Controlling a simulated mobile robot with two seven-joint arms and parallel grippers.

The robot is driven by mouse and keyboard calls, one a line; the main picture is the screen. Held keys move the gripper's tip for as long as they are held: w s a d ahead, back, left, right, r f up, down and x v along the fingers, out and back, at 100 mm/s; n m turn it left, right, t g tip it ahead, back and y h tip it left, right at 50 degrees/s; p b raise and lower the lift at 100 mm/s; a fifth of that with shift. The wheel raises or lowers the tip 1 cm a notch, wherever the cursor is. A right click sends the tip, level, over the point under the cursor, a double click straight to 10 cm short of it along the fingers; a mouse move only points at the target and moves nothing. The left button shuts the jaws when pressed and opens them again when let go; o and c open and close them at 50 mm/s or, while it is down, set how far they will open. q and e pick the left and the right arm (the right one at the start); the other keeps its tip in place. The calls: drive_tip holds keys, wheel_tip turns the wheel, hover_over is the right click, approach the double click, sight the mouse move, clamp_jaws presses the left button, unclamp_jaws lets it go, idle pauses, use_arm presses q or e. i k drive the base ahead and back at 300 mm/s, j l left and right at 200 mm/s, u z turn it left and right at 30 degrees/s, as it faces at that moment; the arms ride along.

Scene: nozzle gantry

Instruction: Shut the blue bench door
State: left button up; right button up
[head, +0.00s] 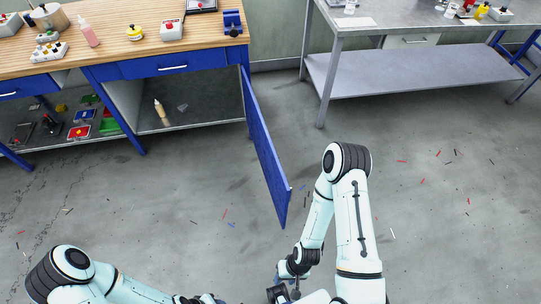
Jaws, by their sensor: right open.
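The blue bench door (263,150) stands swung open from the right end of the wooden-topped workbench (140,30). It sticks out into the room, and its free edge is near the middle of the picture.
Grey floor with small coloured scraps is clear left of the door and on the right. A metal table with a lower shelf (420,70) stands at the back right. Bins and tools (85,115) sit in the bench's left bay. Several items stand on the bench top.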

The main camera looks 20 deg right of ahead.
sight(282, 194)
drive_tip(key=l+u, duration=0.15)
drive_tip(key=l, duration=0.4)
drive_tip(key=k+l+u, duration=0.15)
drive_tip(key=l, duration=0.35)
drive_tip(key=i+l+u, duration=0.1)
drive_tip(key=l, duration=0.45)
drive_tip(key=l+u, duration=0.1)
drive_tip(key=l, duration=0.45)
drive_tip(key=i+l, duration=0.2)
drive_tip(key=l, duration=0.2)
drive_tip(key=i+l+z, duration=0.2)
drive_tip(key=k+j, duration=0.05)
drive_tip(key=k, duration=0.05)
